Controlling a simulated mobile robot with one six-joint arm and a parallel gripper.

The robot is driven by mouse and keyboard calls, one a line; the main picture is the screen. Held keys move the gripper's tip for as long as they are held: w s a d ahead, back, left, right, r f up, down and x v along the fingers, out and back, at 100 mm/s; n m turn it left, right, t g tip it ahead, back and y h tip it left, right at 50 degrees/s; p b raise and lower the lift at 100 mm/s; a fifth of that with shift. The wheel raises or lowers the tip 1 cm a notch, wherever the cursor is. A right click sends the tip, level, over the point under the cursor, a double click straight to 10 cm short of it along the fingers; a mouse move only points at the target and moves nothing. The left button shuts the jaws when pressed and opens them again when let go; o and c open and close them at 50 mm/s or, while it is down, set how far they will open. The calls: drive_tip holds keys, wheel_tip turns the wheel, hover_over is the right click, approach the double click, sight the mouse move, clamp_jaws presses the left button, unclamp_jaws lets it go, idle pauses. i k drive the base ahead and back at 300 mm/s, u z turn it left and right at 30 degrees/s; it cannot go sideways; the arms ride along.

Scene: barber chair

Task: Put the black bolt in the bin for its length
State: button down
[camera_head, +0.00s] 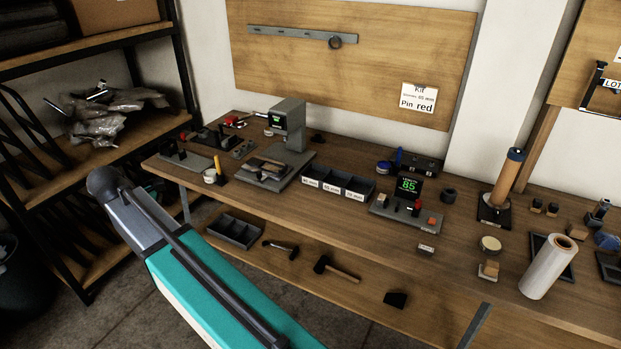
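A dark bin row (352,178) with three compartments stands mid-bench, with white length labels on its front that are too small to read surely. Right of it is a measuring device (378,207) whose dark screen (409,186) shows a green 85. I cannot pick out the black bolt for certain; small dark parts on the bench are too small to identify. My teal arm (205,285) rises from the bottom edge to a dark round joint (103,180) at the left, in front of the bench. My gripper is not seen.
A grey press-like machine (289,128) stands left of the bins. A loaded rack is at the left.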

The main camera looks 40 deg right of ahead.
sight(337, 181)
drive_tip(key=u, duration=0.35)
drive_tip(key=i, duration=1.3)
drive_tip(key=z, duration=0.35)
